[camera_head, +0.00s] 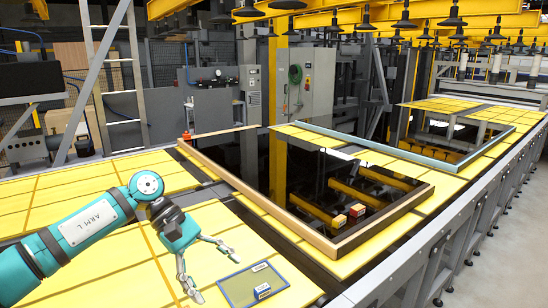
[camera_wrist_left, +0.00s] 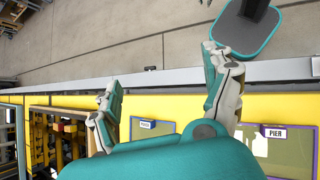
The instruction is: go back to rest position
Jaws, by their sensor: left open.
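My left arm comes in from the left in the head view. My left gripper (camera_head: 213,274) hangs over the yellow table (camera_head: 110,262), its two fingers spread apart with nothing between them. The open fingers also show in the left wrist view (camera_wrist_left: 163,70). A small blue-edged mat (camera_head: 240,293) with a blue labelled block (camera_head: 262,291) lies just right of the fingers. My right gripper is not in view.
A purple-edged mat marked PIER (camera_wrist_left: 262,150) shows in the wrist view. Suction cups (camera_head: 404,22) hang overhead. A ladder (camera_head: 115,90) stands behind.

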